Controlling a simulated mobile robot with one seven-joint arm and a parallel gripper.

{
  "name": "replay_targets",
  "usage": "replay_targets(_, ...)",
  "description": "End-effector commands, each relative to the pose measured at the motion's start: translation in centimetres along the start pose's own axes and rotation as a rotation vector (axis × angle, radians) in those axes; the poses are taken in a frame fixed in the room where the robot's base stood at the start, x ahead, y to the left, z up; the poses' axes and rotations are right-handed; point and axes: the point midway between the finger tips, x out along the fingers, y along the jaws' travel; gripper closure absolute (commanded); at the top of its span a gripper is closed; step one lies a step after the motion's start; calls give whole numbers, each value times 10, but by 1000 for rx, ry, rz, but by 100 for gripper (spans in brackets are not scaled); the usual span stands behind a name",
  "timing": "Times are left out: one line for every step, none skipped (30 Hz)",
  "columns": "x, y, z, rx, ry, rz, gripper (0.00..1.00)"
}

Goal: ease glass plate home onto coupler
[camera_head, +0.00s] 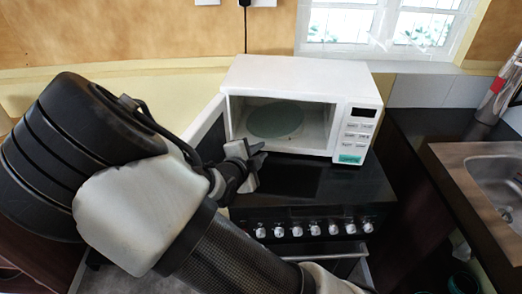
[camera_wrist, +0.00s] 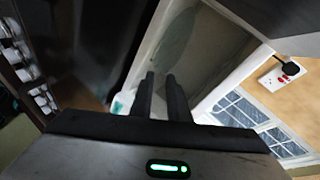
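The glass plate (camera_head: 275,121) is a round, greenish disc lying inside the open white microwave (camera_head: 285,77), on or near its floor. It also shows in the wrist view (camera_wrist: 174,42), beyond my fingertips. The coupler is not visible; I cannot tell whether the plate sits on it. My gripper (camera_head: 258,164) is in front of the microwave opening at its lower left, outside the cavity and apart from the plate. Its two fingers show a narrow gap in the wrist view (camera_wrist: 161,76), with nothing between them.
The microwave door (camera_head: 207,122) stands open at the left, partly behind my arm. The microwave rests on a black stove top (camera_head: 300,182) with several knobs in front. A dark counter with a sink (camera_head: 500,178) is at right. A window (camera_head: 385,22) is behind.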

Motion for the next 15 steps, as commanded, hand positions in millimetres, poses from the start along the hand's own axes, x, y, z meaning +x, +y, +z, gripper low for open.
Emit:
replay_targets(0, 0, 0, 1, 1, 0, 85)
replay_targets(1, 0, 0, 2, 1, 1, 85)
replay_targets(2, 0, 0, 2, 1, 1, 85)
replay_targets(4, 1, -1, 3, 2, 1, 85)
replay_targets(6, 1, -1, 3, 3, 1, 85)
replay_targets(10, 1, -1, 3, 4, 1, 85)
replay_targets(14, 1, -1, 3, 4, 1, 85)
replay_targets(18, 1, -1, 3, 4, 1, 85)
replay_targets(25, 2, -1, 4, 5, 2, 85)
replay_targets(31, 2, -1, 3, 5, 2, 85)
replay_targets(36, 2, -1, 3, 5, 2, 85)
replay_targets(44, 2, -1, 4, 5, 1, 85)
replay_targets(50, 2, -2, 4, 6, 1, 85)
replay_targets(57, 2, -2, 4, 6, 2, 85)
replay_targets(64, 2, -2, 3, 5, 3, 85)
